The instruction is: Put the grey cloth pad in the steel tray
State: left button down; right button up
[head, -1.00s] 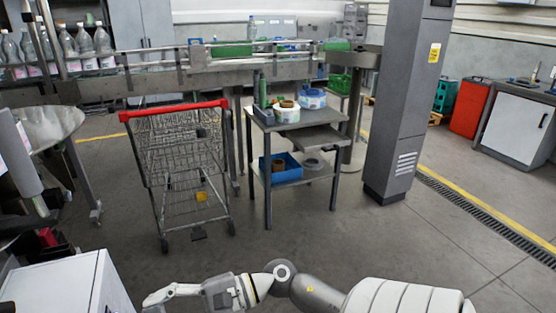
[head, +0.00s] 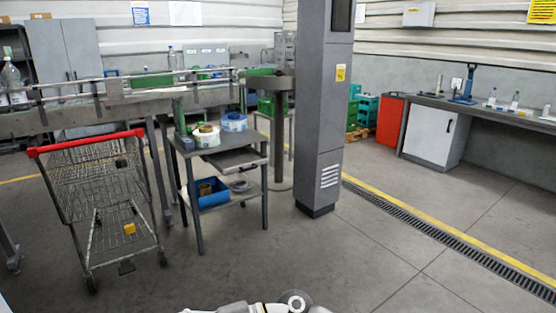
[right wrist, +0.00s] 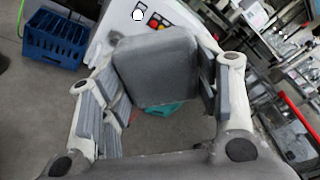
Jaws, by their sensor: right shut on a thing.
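The grey cloth pad (right wrist: 155,62) is a thick block with rounded corners, held between the fingers of my right gripper (right wrist: 156,84) in the right wrist view. The pad is clear of the floor. In the head view only a piece of my arm shows at the bottom edge, and no gripper can be made out. I cannot clearly pick out the steel tray; a flat grey metal tray-like piece (head: 232,158) juts from the small grey table, but I cannot tell whether it is that tray. My left gripper is not in view.
The small table (head: 213,145) carries tape-like reels (head: 206,136), with a blue bin (head: 207,196) below. A shopping cart (head: 95,190) stands left of it, a grey column (head: 324,110) right. A workbench (head: 470,108) runs along the right wall. Open floor lies in front.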

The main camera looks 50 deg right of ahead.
aim_at(239, 162)
jog(key=i+l+z, duration=0.5)
jog(key=z, duration=0.3)
jog(key=i+l, duration=0.15)
jog(key=i, duration=0.35)
jog(key=i+l, duration=0.2)
jog(key=i, duration=0.3)
jog(key=i+l, duration=0.15)
jog(key=i, duration=0.35)
jog(key=i+l, duration=0.15)
jog(key=i, duration=0.35)
jog(key=i+l, duration=0.15)
jog(key=i, duration=0.35)
jog(key=i+l, duration=0.2)
jog(key=i, duration=0.3)
